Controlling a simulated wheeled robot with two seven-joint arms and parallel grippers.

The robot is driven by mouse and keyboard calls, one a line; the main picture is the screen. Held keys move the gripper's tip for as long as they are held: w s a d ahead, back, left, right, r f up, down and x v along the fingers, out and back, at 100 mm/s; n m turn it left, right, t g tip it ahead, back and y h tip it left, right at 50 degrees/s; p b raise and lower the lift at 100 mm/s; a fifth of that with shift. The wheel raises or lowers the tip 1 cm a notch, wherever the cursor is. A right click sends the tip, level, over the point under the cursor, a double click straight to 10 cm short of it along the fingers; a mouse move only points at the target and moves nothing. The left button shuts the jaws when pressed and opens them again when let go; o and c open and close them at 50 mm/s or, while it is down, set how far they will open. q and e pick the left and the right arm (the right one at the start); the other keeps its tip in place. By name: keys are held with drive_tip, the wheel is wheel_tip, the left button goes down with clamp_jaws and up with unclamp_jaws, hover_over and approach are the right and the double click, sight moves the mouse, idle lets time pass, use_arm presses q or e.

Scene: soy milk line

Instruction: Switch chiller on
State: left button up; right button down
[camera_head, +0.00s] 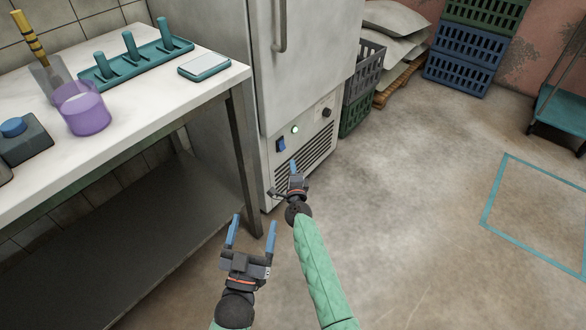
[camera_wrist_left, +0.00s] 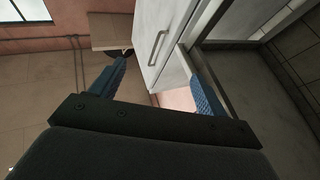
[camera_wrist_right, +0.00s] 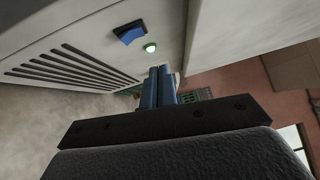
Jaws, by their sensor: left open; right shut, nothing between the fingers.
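The chiller (camera_head: 308,60) is a tall light-grey cabinet with a vertical door handle. Its lower panel has a blue rocker switch (camera_head: 281,145), a round lamp (camera_head: 295,129) lit pale green, a black knob (camera_head: 326,112) and a slatted vent. The right wrist view also shows the switch (camera_wrist_right: 129,32) and the lit lamp (camera_wrist_right: 150,47). My right gripper (camera_head: 293,167) is shut and empty in front of the vent, just below the switch; I cannot tell whether it touches the panel. My left gripper (camera_head: 253,226) is open and empty, lower and to the left, near the table leg.
A white-topped table (camera_head: 150,120) stands left, carrying a purple cup (camera_head: 82,108), a teal peg rack (camera_head: 138,62) and a small scale (camera_head: 204,65). Dark crates (camera_head: 362,85) and sacks (camera_head: 395,25) are beyond the chiller.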

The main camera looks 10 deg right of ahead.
use_arm(q)
drive_tip(key=shift+w+d+f+g, duration=0.1)
drive_tip(key=shift+f+g, duration=0.2)
drive_tip(key=shift+f, duration=0.7)
use_arm(e)
drive_tip(key=shift+s, duration=0.4)
